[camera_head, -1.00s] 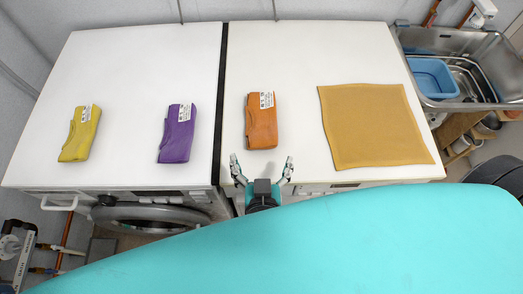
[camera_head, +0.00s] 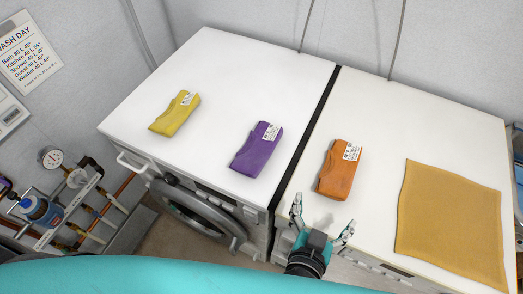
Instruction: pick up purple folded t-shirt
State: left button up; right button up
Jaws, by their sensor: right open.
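The purple folded t-shirt (camera_head: 256,150) lies on the white top of the left machine, with a white label on its upper end. It is near the dark gap between the two tops. My right gripper (camera_head: 322,222) is open and empty at the front edge, in front of the orange folded shirt and to the lower right of the purple one. It touches neither of them as far as I can see. My left gripper is not in view.
An orange folded shirt (camera_head: 340,170) and a tan mat (camera_head: 450,222) lie on the right top. A yellow folded shirt (camera_head: 174,115) lies left of the purple one. Pipes with a gauge (camera_head: 52,158) stand at the left. The white surface (camera_head: 230,75) behind the shirts is clear.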

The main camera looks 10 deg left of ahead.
aim_at(260, 143)
jog(key=j+z, duration=0.15)
jog(key=j, duration=0.35)
jog(key=k+j+z, duration=0.15)
jog(key=j, duration=0.4)
jog(key=j+z, duration=0.15)
jog(key=j, duration=0.35)
jog(key=k+j+z, duration=0.15)
jog(key=j, duration=0.35)
